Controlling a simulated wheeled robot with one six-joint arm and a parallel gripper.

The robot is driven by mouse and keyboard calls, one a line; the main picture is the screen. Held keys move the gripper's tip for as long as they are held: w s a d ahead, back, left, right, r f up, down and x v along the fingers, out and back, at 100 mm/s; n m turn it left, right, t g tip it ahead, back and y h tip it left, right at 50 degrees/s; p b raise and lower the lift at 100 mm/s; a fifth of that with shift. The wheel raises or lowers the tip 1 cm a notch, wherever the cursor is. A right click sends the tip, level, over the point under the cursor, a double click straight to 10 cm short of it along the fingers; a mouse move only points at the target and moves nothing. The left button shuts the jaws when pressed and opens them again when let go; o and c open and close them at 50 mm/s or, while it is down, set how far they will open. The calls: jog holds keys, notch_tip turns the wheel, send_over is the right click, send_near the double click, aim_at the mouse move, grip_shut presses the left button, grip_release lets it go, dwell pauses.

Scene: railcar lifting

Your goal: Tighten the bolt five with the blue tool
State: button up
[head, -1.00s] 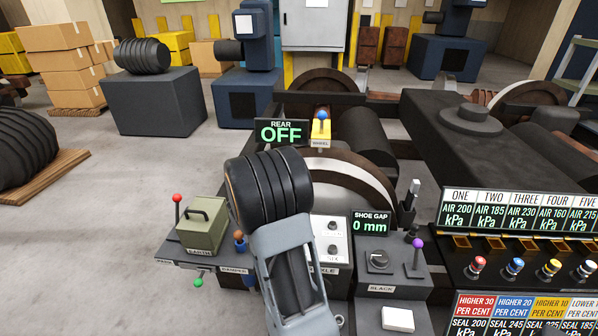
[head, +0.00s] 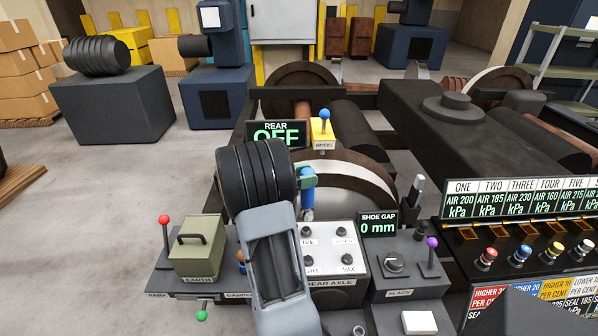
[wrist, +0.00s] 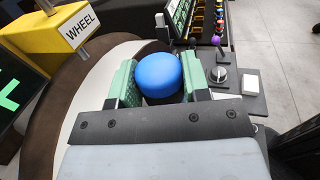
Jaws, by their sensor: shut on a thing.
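My gripper (wrist: 160,90) is shut on the blue tool (wrist: 158,76); its rounded blue top shows between the two green finger pads in the wrist view. In the head view the blue tool (head: 308,200) hangs below a teal finger, with a paler lower end, just above the back of the white bolt panel (head: 333,262). The panel is marked REAR AXLE. Bolt five (head: 306,232) appears to be at its upper left, above a partly legible label. Bolt six (head: 348,258) is at its lower right. My arm covers the panel's left side.
A green EARTH box (head: 197,250) and a red-knobbed lever (head: 165,232) stand left. An orange-topped thing (head: 240,258) is partly hidden behind my arm. A SHOE GAP display (head: 378,223) reads 0 mm. A purple-knobbed lever (head: 431,252) stands right. The yellow WHEEL block (head: 322,130) is behind.

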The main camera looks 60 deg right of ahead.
aim_at(306, 198)
notch_tip(306, 198, down, 4)
jog(key=b, duration=0.4)
jog(key=shift+s+d+r, duration=0.1)
jog(key=shift+f, duration=0.55)
jog(key=shift+a+p, duration=0.2)
jog(key=shift+p, duration=0.15)
dwell(0.7)
jog(key=shift+f+b, duration=0.3)
jog(key=shift+f, duration=1.45)
dwell(3.4)
